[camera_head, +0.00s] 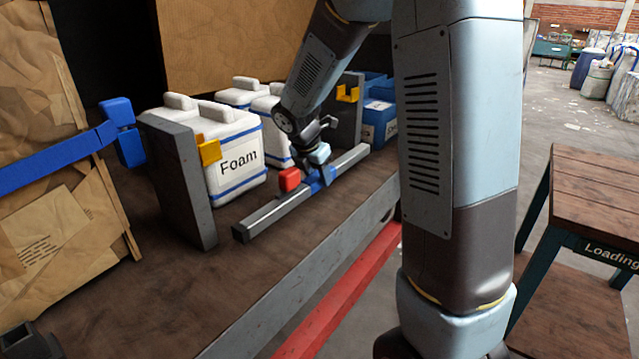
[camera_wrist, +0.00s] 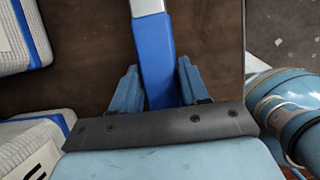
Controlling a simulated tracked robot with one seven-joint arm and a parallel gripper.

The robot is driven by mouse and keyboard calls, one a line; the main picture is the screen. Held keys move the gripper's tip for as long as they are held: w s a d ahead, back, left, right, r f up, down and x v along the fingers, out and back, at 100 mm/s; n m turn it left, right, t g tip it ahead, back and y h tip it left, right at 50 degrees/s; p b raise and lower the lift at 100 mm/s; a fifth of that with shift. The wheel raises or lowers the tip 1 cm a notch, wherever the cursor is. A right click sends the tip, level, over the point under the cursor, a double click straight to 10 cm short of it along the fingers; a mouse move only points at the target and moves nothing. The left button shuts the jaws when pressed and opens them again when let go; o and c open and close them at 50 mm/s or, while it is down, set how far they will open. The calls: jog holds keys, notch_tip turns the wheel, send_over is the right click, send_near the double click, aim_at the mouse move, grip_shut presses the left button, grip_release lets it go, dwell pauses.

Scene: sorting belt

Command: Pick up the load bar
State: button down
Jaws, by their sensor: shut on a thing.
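The load bar (camera_head: 279,213) is a long grey square bar with a blue middle section and a red block (camera_head: 289,179) beside that section. It lies along the front part of the brown deck, in front of the white boxes. My gripper (camera_head: 322,176) is shut on the blue middle section. In the wrist view, my gripper's two blue fingers (camera_wrist: 157,88) stand on either side of the bar's blue part (camera_wrist: 156,50), with its pale metal end beyond. Whether the bar touches the deck is hard to tell.
A white Foam box (camera_head: 232,150) and other white boxes stand behind the bar. Grey upright posts with yellow brackets (camera_head: 209,151) stand at left and right. Blue bins (camera_head: 379,118) are at the back right. A wooden Loading table (camera_head: 600,190) stands at right.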

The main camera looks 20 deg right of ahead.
jog(key=s+a+r, duration=0.2)
jog(key=s+r, duration=0.8)
jog(key=s, duration=0.4)
jog(key=shift+w+r, duration=0.1)
jog(key=shift+r, duration=0.1)
jog(key=shift+r, duration=2.9)
